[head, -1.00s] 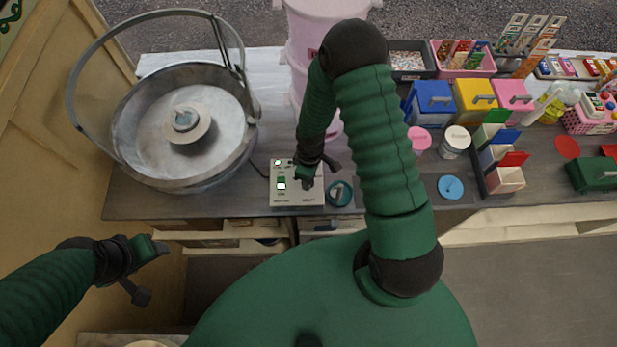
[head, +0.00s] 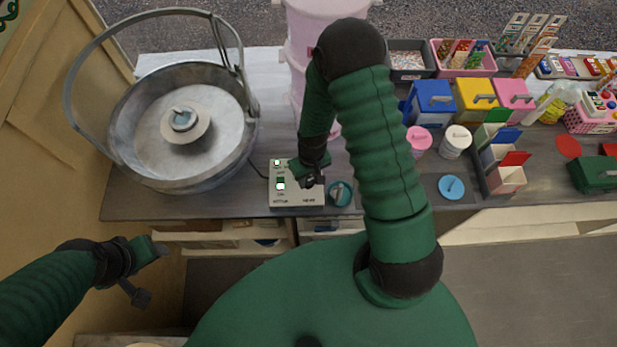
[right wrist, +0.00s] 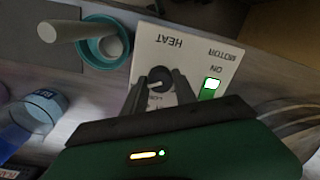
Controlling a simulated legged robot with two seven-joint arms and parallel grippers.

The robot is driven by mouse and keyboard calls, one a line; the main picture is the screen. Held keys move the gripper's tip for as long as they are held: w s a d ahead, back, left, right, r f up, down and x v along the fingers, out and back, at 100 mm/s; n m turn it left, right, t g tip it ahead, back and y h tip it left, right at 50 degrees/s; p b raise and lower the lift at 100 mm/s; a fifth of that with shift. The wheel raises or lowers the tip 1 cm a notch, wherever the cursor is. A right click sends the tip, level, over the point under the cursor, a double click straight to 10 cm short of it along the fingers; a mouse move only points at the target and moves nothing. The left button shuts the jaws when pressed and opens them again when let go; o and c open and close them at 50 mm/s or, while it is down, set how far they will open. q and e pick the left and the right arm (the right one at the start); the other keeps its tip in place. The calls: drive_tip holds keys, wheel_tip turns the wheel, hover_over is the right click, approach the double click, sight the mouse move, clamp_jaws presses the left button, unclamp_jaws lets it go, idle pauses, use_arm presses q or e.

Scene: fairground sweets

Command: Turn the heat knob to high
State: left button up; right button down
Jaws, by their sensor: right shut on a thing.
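The pale control box (head: 284,198) sits at the front edge of the counter, right of the big metal bowl. My right gripper (head: 313,181) is over its right half and hides the heat knob in the head view. In the right wrist view the dark round heat knob (right wrist: 159,77), with a light pointer mark, sits between the fingertips of my right gripper (right wrist: 159,84), which is shut on it. The HEAT label and part of LOW show upside down there. My left gripper (head: 148,272) is open and empty, low at the left, apart from the counter.
A green lit motor switch (right wrist: 211,89) is beside the knob. A teal cup (head: 340,193) with a grey handle stands close to the box's right side. The metal bowl (head: 185,130) is left, and a pink canister (head: 320,30) behind.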

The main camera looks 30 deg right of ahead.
sight(311, 179)
drive_tip(key=shift+w, duration=0.1)
idle(0.4)
drive_tip(key=c, duration=1)
unclamp_jaws()
wheel_tip(311, 179, up, 17)
drive_tip(key=b, duration=0.1)
drive_tip(key=shift+d+f+b, duration=0.15)
drive_tip(key=shift+d+b, duration=0.15)
drive_tip(key=shift+d, duration=0.15)
